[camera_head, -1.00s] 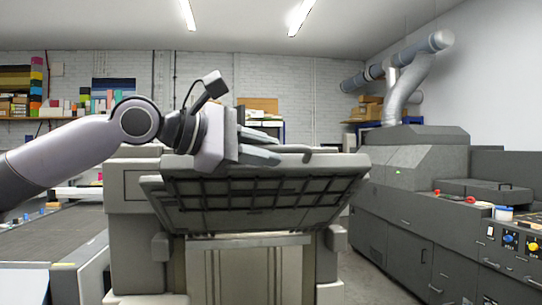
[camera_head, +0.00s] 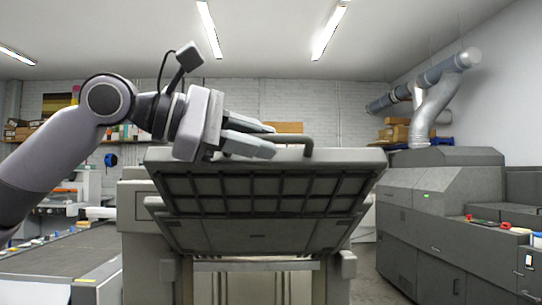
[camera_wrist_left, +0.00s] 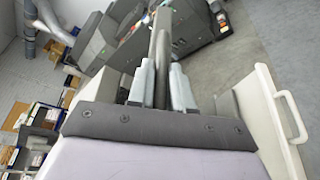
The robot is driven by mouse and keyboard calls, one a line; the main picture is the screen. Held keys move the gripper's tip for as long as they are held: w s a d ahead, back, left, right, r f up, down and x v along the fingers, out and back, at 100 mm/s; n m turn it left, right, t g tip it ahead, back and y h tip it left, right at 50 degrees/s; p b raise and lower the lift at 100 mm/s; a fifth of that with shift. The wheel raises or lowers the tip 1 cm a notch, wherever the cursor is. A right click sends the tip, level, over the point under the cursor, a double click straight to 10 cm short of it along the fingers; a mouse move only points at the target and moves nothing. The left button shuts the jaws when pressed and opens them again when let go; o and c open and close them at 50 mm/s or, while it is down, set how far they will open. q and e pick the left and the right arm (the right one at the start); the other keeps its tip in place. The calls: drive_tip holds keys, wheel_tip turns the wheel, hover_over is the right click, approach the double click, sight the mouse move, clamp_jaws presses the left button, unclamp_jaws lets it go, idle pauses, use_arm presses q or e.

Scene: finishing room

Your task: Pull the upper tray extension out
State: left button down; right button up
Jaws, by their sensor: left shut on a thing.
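The upper tray extension (camera_head: 265,190) is a grey panel with a dark ribbed grid underneath, facing me at the machine's front. It juts out over a second grey panel (camera_head: 255,238) below it. A dark bar handle (camera_head: 292,140) rises from its top edge. My left gripper (camera_head: 272,140) reaches in from the left above that edge, shut on the handle. In the left wrist view, the bar (camera_wrist_left: 160,45) runs between the two grey fingers (camera_wrist_left: 162,80). The fingers hide part of the handle in the head view. My right gripper is not in view.
A conveyor table (camera_head: 60,255) lies at the left. A long grey machine (camera_head: 430,215) with a control panel stands at the right, with a silver duct (camera_head: 430,105) above it. A pale panel with a white handle (camera_wrist_left: 292,115) shows in the left wrist view.

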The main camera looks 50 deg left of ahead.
use_arm(q)
drive_tip(key=shift+s+a+r, duration=0.1)
drive_tip(key=shift+r, duration=0.3)
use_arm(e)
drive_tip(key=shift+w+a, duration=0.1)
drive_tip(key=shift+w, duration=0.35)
use_arm(q)
drive_tip(key=c, duration=1.1)
unclamp_jaws()
drive_tip(key=shift+c, duration=0.2)
drive_tip(key=shift+s+d, duration=0.1)
drive_tip(key=shift+d, duration=0.15)
drive_tip(key=shift+f, duration=0.15)
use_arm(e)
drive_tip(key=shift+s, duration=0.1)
use_arm(q)
drive_tip(key=shift+a, duration=0.1)
drive_tip(key=shift+b+v, duration=0.7)
drive_tip(key=shift+v, duration=2.85)
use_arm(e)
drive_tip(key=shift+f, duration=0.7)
